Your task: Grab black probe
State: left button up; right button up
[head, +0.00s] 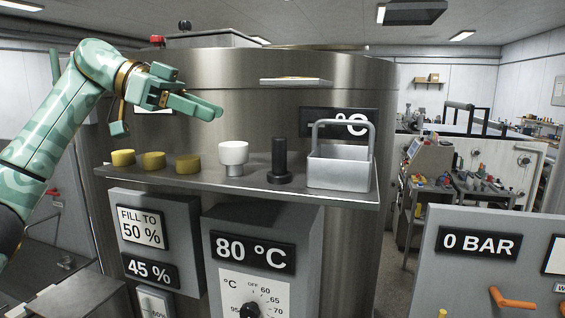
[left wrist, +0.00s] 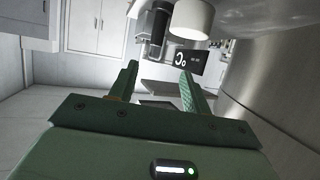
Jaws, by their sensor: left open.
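The black probe (head: 279,160) stands upright on the metal shelf (head: 215,184), between a white knob-shaped piece (head: 233,154) and a grey metal basket (head: 339,168). My left gripper (head: 200,98) is open and empty. It is above the shelf, up and to the left of the probe, and apart from it. In the left wrist view the open fingers (left wrist: 159,70) point toward the black probe (left wrist: 159,24) and the white piece (left wrist: 194,18), which show near the top edge. My right gripper is not in view.
Several yellow caps (head: 154,161) stand at the shelf's left. The curved steel tank (head: 225,75) is behind the shelf, with a temperature display (head: 345,122) behind the basket. Control boxes, one reading 80 °C (head: 252,252), are below. The air above the probe is free.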

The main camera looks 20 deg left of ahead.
pick_arm(q)
send_near(280, 138)
jog(key=x, duration=0.5)
jog(key=shift+w+a+f, duration=0.25)
jog(key=shift+w, duration=0.15)
jog(key=shift+d+f, duration=0.1)
jog(key=shift+d, duration=0.1)
jog(key=p+x, duration=0.1)
jog(key=x, duration=0.3)
jog(key=shift+s+d+f+p, duration=0.15)
jog(key=shift+d+p, duration=0.15)
jog(key=shift+p, duration=0.05)
jog(key=shift+d+f, duration=0.15)
jog(key=shift+d, duration=0.05)
jog(key=shift+a, duration=0.1)
jog(key=c, duration=0.4)
grip_shut()
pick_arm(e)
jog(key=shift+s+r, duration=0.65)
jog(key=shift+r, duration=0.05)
